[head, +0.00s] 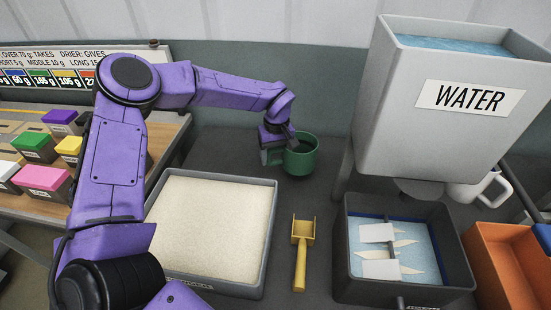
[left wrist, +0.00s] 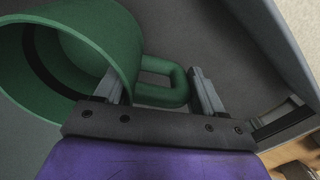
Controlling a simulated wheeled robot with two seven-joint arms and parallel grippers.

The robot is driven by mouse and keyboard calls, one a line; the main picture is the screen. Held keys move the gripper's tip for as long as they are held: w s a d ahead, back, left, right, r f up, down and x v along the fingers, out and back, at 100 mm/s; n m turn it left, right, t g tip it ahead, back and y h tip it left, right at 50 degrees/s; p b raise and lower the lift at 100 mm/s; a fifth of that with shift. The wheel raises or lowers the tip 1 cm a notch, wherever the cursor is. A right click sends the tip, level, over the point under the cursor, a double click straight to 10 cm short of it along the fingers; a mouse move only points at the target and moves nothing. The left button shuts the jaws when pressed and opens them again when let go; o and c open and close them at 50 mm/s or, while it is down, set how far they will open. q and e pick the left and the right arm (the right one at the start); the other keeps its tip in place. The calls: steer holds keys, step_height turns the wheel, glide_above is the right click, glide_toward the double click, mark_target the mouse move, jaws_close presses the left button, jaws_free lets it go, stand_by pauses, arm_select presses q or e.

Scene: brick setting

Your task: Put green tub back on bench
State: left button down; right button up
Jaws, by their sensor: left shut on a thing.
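The green tub (head: 303,160) is cup-shaped with a loop handle and is upright at the back of the dark grey bench top (head: 335,200), behind the tray of pale grains. My left gripper (head: 279,150) is at the tub's left side. In the left wrist view the gripper (left wrist: 157,92) has its fingers on either side of the tub's handle (left wrist: 175,80), shut on it. The tub's open mouth (left wrist: 50,60) faces the left there. I cannot tell whether the tub's base touches the bench top.
A tray of pale grains (head: 215,185) lies in front of the tub. A yellow scoop (head: 301,255) lies right of it. A grey WATER tank (head: 455,100) stands over a dark basin (head: 400,290). A white mug (head: 480,188) and an orange bin (head: 505,255) are at right.

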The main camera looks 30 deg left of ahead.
arm_select(q)
steer(key=shift+w+a+f, duration=0.25)
steer(key=shift+a+f, duration=0.1)
steer(key=shift+f, duration=0.1)
steer(key=shift+a+f, duration=0.2)
steer(key=shift+a, duration=0.05)
step_height(320, 180, down, 2)
steer(key=shift+s+f+p, duration=0.1)
steer(key=shift+f+p, duration=0.15)
steer(key=shift+p, duration=0.05)
steer(key=shift+w+f, duration=0.2)
steer(key=shift+f, duration=0.2)
steer(key=shift+c, duration=0.6)
jaws_free()
steer(key=shift+s, duration=0.1)
steer(key=shift+r, duration=0.1)
step_height(320, 180, up, 12)
steer(key=shift+f+b, duration=0.1)
steer(key=shift+b, duration=0.6)
